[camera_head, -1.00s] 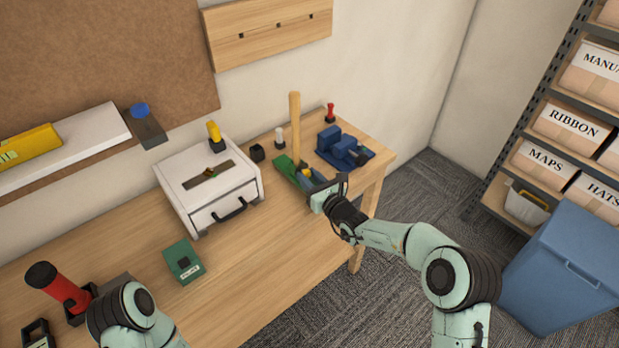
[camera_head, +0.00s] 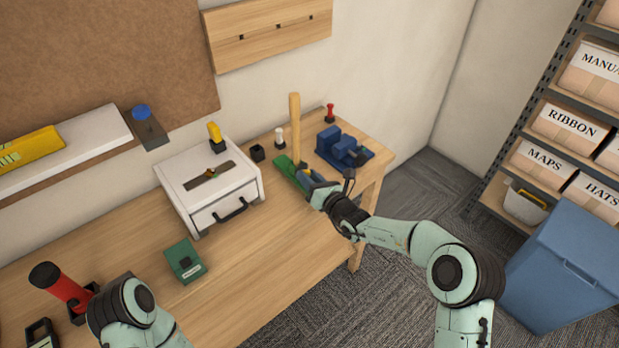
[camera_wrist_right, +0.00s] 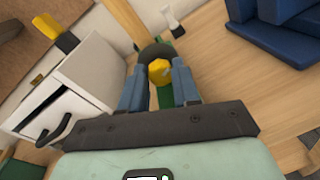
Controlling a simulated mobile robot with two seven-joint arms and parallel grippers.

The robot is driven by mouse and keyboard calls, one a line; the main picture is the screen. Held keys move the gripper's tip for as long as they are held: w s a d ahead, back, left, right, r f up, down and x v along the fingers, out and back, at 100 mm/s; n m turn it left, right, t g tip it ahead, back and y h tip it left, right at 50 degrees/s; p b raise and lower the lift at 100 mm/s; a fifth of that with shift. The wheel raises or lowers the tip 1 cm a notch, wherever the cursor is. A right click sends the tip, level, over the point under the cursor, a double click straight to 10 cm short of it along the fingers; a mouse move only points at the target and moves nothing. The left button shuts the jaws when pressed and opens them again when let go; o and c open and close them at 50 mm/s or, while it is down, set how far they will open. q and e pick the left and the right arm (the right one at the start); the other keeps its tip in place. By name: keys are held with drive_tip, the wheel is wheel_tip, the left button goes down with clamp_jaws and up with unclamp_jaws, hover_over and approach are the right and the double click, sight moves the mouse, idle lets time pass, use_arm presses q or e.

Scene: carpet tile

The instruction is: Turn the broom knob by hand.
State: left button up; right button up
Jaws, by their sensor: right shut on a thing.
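A green base (camera_head: 285,167) with an upright wooden pole (camera_head: 295,120) stands near the right end of the workbench. The yellow knob (camera_wrist_right: 159,71) shows in the right wrist view between the blue fingers, in front of a dark round part. My right gripper (camera_head: 304,178) is shut on the knob at the front of the green base; it also shows in the right wrist view (camera_wrist_right: 159,82). In the head view the gripper hides most of the knob. Only part of my left arm shows at the lower left; its gripper is out of frame.
A blue vise-like block (camera_head: 342,150) stands close right of the green base. A white box (camera_head: 208,190) with a slot and handle stands to the left. The bench front centre is clear.

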drive_tip(key=o, duration=1)
drive_tip(key=shift+d, duration=0.1)
drive_tip(key=shift+s, duration=0.1)
drive_tip(key=b+v, duration=0.1)
drive_tip(key=v, duration=1.2)
drive_tip(key=shift+d, duration=0.1)
drive_tip(key=shift+o, duration=0.2)
